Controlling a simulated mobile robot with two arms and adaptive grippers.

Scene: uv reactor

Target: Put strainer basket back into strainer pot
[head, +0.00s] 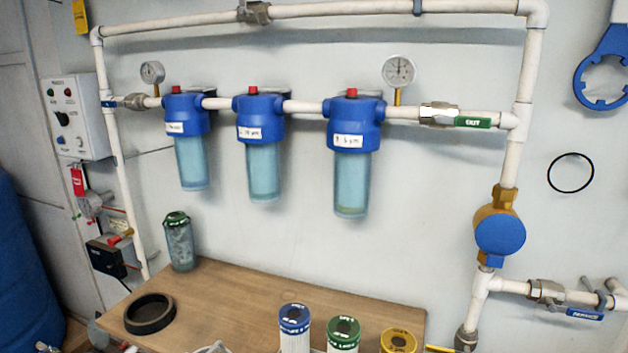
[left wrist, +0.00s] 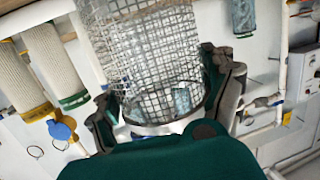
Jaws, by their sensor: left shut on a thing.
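The strainer basket (left wrist: 145,50), a wire-mesh cylinder with a pale rim, fills the upper middle of the left wrist view. My left gripper (left wrist: 168,100) has its dark fingers on both sides of the basket near the rim and is shut on it. Bench and wall show through the mesh. In the head view my left gripper is not visible, and I cannot make out the basket. I cannot clearly identify the strainer pot in either view. A black ring-shaped part (head: 150,313) lies on the bench at the left. My right gripper is not in view.
The wooden bench (head: 235,290) is clear in its middle. A green-capped clear canister (head: 180,242) stands at its back left. Blue-, green- and yellow-capped cartridges (head: 343,335) stand along the front. Blue filter housings (head: 351,150) and white pipes hang above.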

